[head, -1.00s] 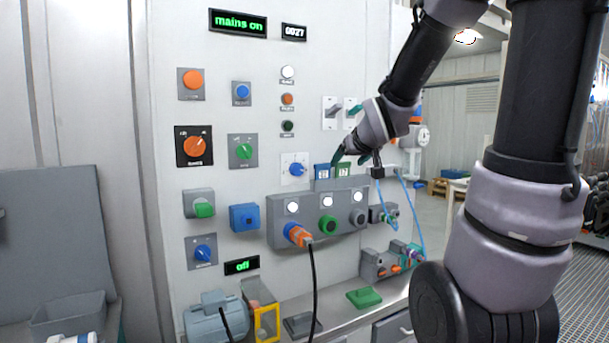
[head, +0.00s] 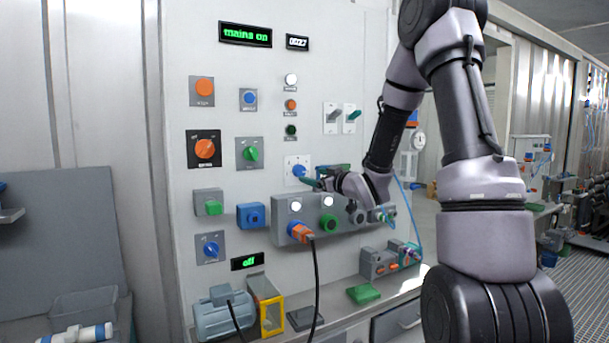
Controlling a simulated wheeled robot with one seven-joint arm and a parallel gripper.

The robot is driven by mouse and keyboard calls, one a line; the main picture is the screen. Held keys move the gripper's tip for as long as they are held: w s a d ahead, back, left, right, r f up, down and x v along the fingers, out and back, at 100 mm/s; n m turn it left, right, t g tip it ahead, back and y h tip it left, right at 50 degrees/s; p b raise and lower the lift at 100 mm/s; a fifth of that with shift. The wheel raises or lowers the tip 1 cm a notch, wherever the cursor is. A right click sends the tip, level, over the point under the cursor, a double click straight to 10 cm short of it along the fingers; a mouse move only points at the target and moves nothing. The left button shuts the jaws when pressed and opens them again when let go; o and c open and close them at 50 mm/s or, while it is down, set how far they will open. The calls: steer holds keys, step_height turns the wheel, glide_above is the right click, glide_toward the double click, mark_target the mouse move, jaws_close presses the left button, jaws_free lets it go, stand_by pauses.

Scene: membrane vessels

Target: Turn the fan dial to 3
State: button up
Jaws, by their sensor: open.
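Several dials sit on the white upright panel, and their labels are too small to read, so I cannot tell for sure which is the fan dial. A blue dial (head: 299,171) on a white plate with marks around it is nearest my gripper (head: 311,184). My gripper is open, with its fingertips just below and right of that dial; whether they touch it I cannot tell. Other dials are a green dial (head: 250,153), a lower blue dial (head: 211,249) and an orange dial (head: 205,149). A display (head: 247,262) reads "off".
Two toggle switches (head: 341,117) are above right. A motor (head: 224,316) and a green block (head: 364,294) stand on the bench. A top display (head: 245,34) reads "mains on".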

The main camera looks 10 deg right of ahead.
mark_target(302, 172)
steer(key=x, duration=0.6)
steer(key=shift+w, duration=0.15)
steer(key=shift+c, duration=0.3)
jaws_close()
steer(key=shift+a, duration=0.1)
